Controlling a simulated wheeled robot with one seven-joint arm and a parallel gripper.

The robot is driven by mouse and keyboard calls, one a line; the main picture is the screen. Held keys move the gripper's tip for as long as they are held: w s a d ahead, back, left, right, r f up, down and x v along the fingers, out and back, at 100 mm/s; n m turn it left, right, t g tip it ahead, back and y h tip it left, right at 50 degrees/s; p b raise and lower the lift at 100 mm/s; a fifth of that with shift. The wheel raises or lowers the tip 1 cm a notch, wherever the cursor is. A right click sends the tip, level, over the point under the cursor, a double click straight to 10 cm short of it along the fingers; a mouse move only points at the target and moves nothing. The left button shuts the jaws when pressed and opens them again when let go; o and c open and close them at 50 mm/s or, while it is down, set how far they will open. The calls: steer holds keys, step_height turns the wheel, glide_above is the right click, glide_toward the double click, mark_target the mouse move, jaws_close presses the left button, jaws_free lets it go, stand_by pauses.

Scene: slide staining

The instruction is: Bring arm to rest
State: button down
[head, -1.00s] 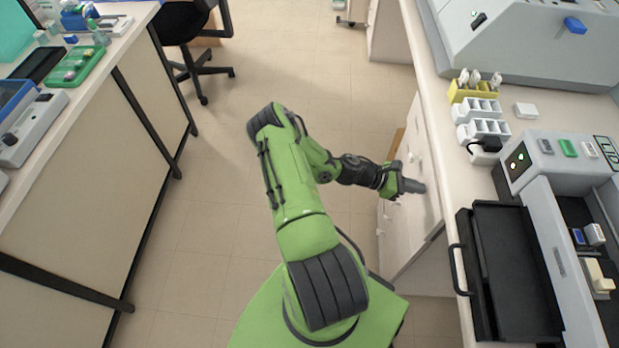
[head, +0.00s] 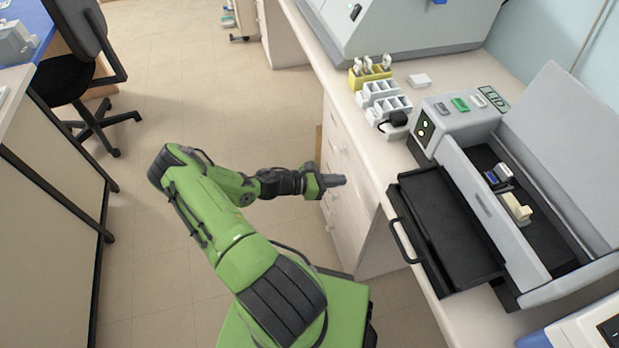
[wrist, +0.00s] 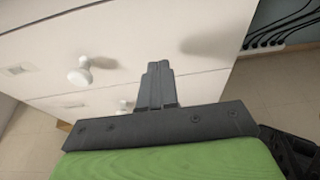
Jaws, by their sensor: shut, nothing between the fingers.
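My gripper (head: 341,180) is at the end of my green arm, in front of the white drawer cabinet (head: 345,200) under the right-hand bench. Its fingers are shut and hold nothing. In the wrist view, the shut fingers (wrist: 158,82) point at the pale cabinet front (wrist: 190,40), with a round white knob (wrist: 82,72) to their left. A gap between the fingers and the cabinet cannot be judged exactly. My arm is partly folded over the floor.
The right-hand bench (head: 352,125) carries a machine with an open lid (head: 570,165), a black tray (head: 440,235) with a handle jutting over the edge, white racks (head: 380,92) and a yellow rack (head: 369,74). An office chair (head: 75,80) stands at left. The floor (head: 200,90) between is clear.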

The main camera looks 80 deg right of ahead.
steer(key=v, duration=1)
steer(key=shift+p, duration=0.45)
steer(key=shift+w+a, duration=0.1)
